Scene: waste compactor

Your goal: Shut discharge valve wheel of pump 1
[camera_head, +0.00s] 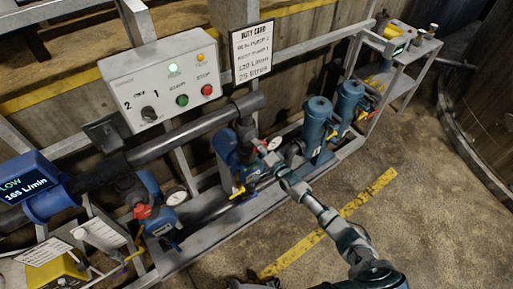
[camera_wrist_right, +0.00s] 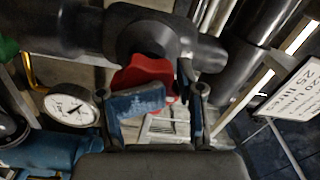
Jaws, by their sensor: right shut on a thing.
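A red valve wheel (camera_wrist_right: 142,72) sits under a dark pipe fitting in the right wrist view, between my right gripper's fingers. In the head view this red wheel (camera_head: 259,146) shows only in part at the right pipe branch, with my gripper against it. My right gripper (camera_head: 271,161) reaches in from the lower right and is shut on the wheel; its fingers also show in the wrist view (camera_wrist_right: 156,102). A second red wheel (camera_head: 143,211) is on the left branch, away from my gripper. I cannot read which pump each branch belongs to.
A control box (camera_head: 163,80) has a selector, lit green lamp and buttons. A pressure gauge (camera_wrist_right: 70,108) is close left of the gripper. Blue cylinders (camera_head: 318,128) stand right of it. Floor at right is clear.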

